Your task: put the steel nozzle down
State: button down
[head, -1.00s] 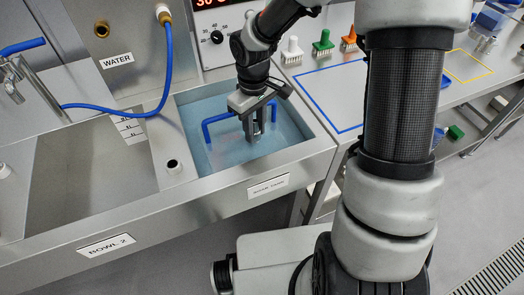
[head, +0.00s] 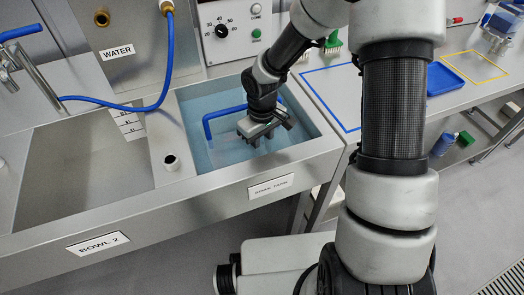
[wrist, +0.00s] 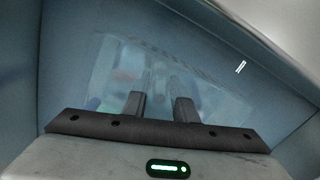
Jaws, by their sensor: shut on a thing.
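My gripper (head: 250,141) is low inside the soak tank (head: 270,168), its fingers down in the bluish water. The wrist view shows its two dark fingers (wrist: 160,106) a little apart, with a faint greyish shape between them. I take this shape to be the steel nozzle (wrist: 159,84), but water and reflections blur its outline. In the head view the gripper body and wrist hide the nozzle. I cannot tell whether it touches the tank floor.
A blue bent bar (head: 222,113) stands in the tank close beside the gripper. The tank walls surround the gripper. The empty-looking bowl 2 basin (head: 80,175) is to the left. A blue-outlined area (head: 340,85) and a blue tray (head: 445,79) lie on the right bench.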

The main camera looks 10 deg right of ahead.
jog(key=shift+r, duration=0.1)
jog(key=shift+f, duration=0.2)
jog(key=c, duration=1.4)
grip_release()
jog(key=shift+c, duration=0.2)
notch_tip(320, 180, up, 12)
jog(key=p, duration=0.3)
jog(key=shift+r, duration=0.2)
